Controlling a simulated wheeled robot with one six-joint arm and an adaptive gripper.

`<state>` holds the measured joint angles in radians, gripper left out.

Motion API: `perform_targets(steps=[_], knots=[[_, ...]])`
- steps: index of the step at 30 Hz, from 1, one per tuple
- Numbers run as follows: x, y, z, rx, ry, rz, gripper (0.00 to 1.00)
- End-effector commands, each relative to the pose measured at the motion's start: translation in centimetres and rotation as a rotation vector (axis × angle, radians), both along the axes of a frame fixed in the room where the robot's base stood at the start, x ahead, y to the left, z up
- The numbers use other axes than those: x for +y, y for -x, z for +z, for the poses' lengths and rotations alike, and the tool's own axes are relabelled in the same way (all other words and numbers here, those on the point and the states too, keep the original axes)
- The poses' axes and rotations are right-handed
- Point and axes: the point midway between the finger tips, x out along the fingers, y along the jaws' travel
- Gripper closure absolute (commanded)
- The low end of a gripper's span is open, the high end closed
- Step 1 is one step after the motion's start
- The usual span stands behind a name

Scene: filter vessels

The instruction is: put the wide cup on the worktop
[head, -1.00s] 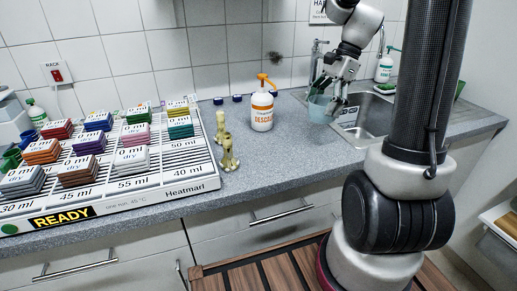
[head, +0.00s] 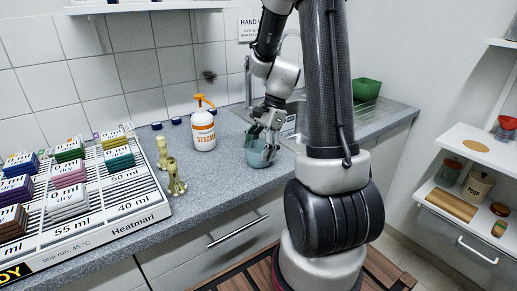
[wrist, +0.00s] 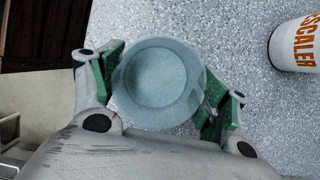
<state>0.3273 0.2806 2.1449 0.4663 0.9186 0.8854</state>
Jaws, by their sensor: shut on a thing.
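The wide cup (head: 259,153) is pale blue-green and see-through, and it stands upright at the worktop (head: 225,160) left of the sink. In the wrist view the cup (wrist: 158,82) is seen from above, looks empty, and sits between the green finger pads. My gripper (wrist: 160,88) is shut on the cup, one finger on each side. In the head view my gripper (head: 263,138) comes down over the cup from above. Whether the cup's base touches the speckled grey surface cannot be told.
A descaler bottle (head: 204,132) with an orange pump stands left of the cup. Two brass-coloured pieces (head: 174,177) stand by the Heatmarl rack (head: 130,190). The sink (head: 292,135) lies behind and right. Worktop in front of the bottle is clear.

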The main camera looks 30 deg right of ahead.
Motion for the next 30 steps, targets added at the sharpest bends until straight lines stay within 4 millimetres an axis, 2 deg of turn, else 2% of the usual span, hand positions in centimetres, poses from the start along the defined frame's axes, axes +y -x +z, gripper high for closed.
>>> perform_targets(steps=[8, 9, 12, 24, 26, 30], knots=[[0.0, 0.0, -0.1, -0.001, 0.0, 0.0, 0.51], [0.0, 0.0, -0.2, -0.001, 0.001, 0.001, 0.23], [0.0, 0.0, -0.2, -0.001, 0.001, 0.001, 0.05], [0.0, 0.0, 0.0, -0.002, 0.001, 0.0, 0.04], [-0.1, -0.1, 0.4, -0.003, 0.001, 0.0, 0.04], [-1.0, -0.1, 2.5, -0.006, 0.002, 0.0, 0.04]])
